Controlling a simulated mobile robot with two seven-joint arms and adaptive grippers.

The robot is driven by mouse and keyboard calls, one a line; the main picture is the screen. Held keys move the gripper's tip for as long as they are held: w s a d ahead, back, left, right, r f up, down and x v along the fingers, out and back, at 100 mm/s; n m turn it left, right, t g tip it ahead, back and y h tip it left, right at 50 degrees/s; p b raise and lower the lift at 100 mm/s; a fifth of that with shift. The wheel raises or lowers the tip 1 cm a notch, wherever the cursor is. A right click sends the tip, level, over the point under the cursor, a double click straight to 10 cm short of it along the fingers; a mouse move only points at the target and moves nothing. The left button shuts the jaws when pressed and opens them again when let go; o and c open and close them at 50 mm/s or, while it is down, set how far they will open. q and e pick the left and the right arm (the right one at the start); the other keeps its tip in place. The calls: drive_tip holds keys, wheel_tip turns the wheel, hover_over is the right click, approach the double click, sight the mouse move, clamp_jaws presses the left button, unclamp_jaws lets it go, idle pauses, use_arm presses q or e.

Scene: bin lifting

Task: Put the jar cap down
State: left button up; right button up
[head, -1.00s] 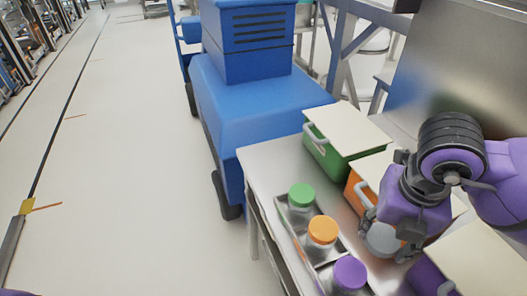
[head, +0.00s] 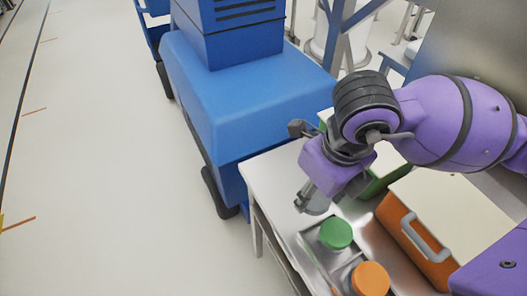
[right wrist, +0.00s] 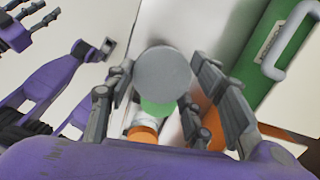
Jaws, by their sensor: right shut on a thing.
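My right gripper (head: 314,199) is over the left end of the metal table, behind the green-lidded jar. In the right wrist view its fingers (right wrist: 164,84) are shut around a round grey jar cap (right wrist: 163,72). In the head view I cannot clearly make out the cap. The jar with the green lid (head: 336,233) and the one with the orange lid (head: 370,279) stand in a metal tray (head: 312,245); the lids also show in the right wrist view, green (right wrist: 157,109) and orange (right wrist: 143,134). My left gripper (right wrist: 30,28) shows in that view with its fingers apart, empty.
The table's left corner (head: 268,172) is bare. A blue machine (head: 250,90) stands beyond.

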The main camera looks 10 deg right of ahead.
drive_tip(key=shift+w+a+f+n, duration=0.1)
drive_tip(key=shift+w+a+n, duration=0.1)
drive_tip(key=shift+n, duration=0.2)
drive_tip(key=b, duration=0.1)
drive_tip(key=f+b, duration=0.1)
drive_tip(key=b, duration=0.2)
drive_tip(key=shift+w+d+f, duration=0.3)
drive_tip(key=shift+f, duration=0.1)
drive_tip(key=w, duration=0.4)
hover_over(291, 182)
drive_tip(key=s, duration=0.2)
drive_tip(key=f, duration=0.6)
drive_tip(key=shift+w+d+f, duration=0.15)
drive_tip(key=shift+w+f, duration=0.05)
drive_tip(key=shift+w, duration=0.05)
drive_tip(key=shift+w+f, duration=0.6)
drive_tip(key=shift+f, duration=0.1)
wheel_tip(291, 182, down, 3)
drive_tip(key=shift+r, duration=0.15)
drive_tip(key=shift+f, duration=0.25)
use_arm(q)
drive_tip(key=shift+g, duration=0.3)
drive_tip(key=s+f, duration=0.2)
drive_tip(key=f, duration=0.2)
drive_tip(key=shift+s+a+f, duration=0.25)
drive_tip(key=shift+s, duration=0.15)
